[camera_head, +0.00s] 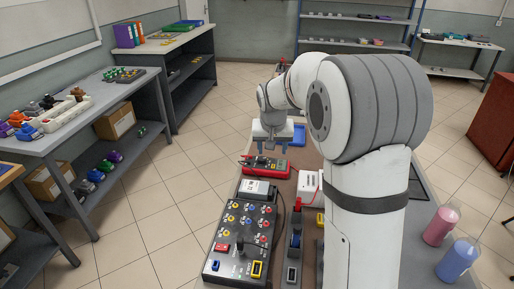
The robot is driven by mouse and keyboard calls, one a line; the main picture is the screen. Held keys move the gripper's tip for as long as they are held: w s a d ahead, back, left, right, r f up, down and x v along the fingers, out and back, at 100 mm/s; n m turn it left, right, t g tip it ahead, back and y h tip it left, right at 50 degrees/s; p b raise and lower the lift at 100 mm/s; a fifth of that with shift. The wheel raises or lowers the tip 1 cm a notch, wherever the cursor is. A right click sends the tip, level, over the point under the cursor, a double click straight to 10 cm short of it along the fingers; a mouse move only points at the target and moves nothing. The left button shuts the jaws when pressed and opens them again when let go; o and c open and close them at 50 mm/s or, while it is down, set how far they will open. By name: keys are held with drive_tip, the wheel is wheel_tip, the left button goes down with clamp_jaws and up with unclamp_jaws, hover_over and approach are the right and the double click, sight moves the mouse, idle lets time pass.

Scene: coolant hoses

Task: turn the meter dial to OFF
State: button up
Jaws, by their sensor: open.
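The meter (264,166) is a red hand-held unit with a dark face, lying on the brown bench top (315,173) ahead of me. It is small in view, so I cannot make out its dial or where the dial points. My gripper (273,149) points down above the far side of the meter, with its two bluish fingers apart and nothing seen between them. I cannot tell its exact height over the meter.
A dark panel with coloured sockets (241,240) and a white-topped box (257,190) stand nearer. Cables run beside the panel. My arm hides part of the bench's right side.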

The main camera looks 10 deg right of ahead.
drive_tip(key=m, duration=0.1)
approach(262, 159)
drive_tip(key=p+x, duration=0.1)
drive_tip(key=x, duration=0.7)
drive_tip(key=shift+w+f, duration=0.2)
drive_tip(key=shift+f, duration=0.05)
drive_tip(key=shift+t, duration=0.3)
